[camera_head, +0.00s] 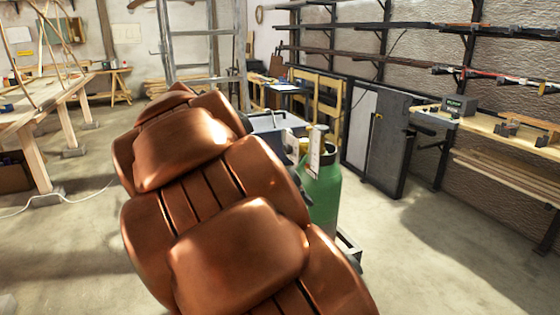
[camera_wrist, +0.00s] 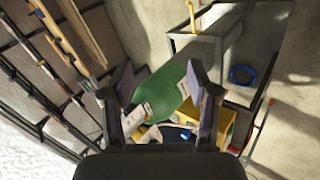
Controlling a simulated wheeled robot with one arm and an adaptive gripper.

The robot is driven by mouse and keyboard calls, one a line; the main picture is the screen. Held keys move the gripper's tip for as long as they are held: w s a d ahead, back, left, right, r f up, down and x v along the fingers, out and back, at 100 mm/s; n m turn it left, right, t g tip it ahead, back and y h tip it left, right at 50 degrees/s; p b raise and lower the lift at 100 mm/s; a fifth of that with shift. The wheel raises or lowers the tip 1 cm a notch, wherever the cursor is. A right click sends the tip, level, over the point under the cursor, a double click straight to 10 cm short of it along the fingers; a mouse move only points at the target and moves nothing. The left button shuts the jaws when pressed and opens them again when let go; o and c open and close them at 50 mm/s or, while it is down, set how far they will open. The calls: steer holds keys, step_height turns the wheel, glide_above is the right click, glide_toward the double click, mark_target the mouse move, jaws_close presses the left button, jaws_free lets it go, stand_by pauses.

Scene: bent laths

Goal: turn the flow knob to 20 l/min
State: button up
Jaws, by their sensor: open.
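A green gas cylinder (camera_head: 322,195) stands just right of my copper-coloured arm in the head view, partly hidden by it. A pale upright part (camera_head: 315,150) and a brass-coloured fitting show at its top. In the wrist view the green cylinder (camera_wrist: 165,88) appears tilted beyond and between the fingers of my gripper (camera_wrist: 158,82). The gripper is open, with nothing seen held between its fingers. A white label (camera_wrist: 137,117) shows by the cylinder's lower end there. I cannot make out the flow knob or its scale in either view. My arm hides the gripper in the head view.
A grey tub (camera_head: 268,124) stands behind the cylinder. A dark-framed cabinet (camera_head: 385,140) and a wooden workbench (camera_head: 500,130) line the right wall. Another bench (camera_head: 30,110) stands at left. The floor (camera_head: 440,260) at the right front is clear.

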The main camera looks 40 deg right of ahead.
steer(key=w+d+r+m+h+b, duration=0.1)
steer(key=w+d+r+h+b, duration=0.1)
steer(key=w+d, duration=0.25)
steer(key=m+g+h+b, duration=0.1)
steer(key=m+h+b, duration=0.4)
steer(key=h+b, duration=0.35)
glide_toward(284, 149)
steer(key=d, duration=0.1)
steer(key=shift+y, duration=0.35)
steer(key=shift+r+b+x, duration=0.15)
steer(key=shift+b+x, duration=0.05)
steer(key=shift+x, duration=1.9)
steer(key=shift+r+b+x, duration=0.1)
steer(key=shift+b+x, duration=0.05)
steer(key=shift+x, duration=1.95)
jaws_close()
steer(key=shift+r+n+p, duration=0.1)
steer(key=shift+n+p, duration=0.2)
steer(key=shift+p, duration=0.1)
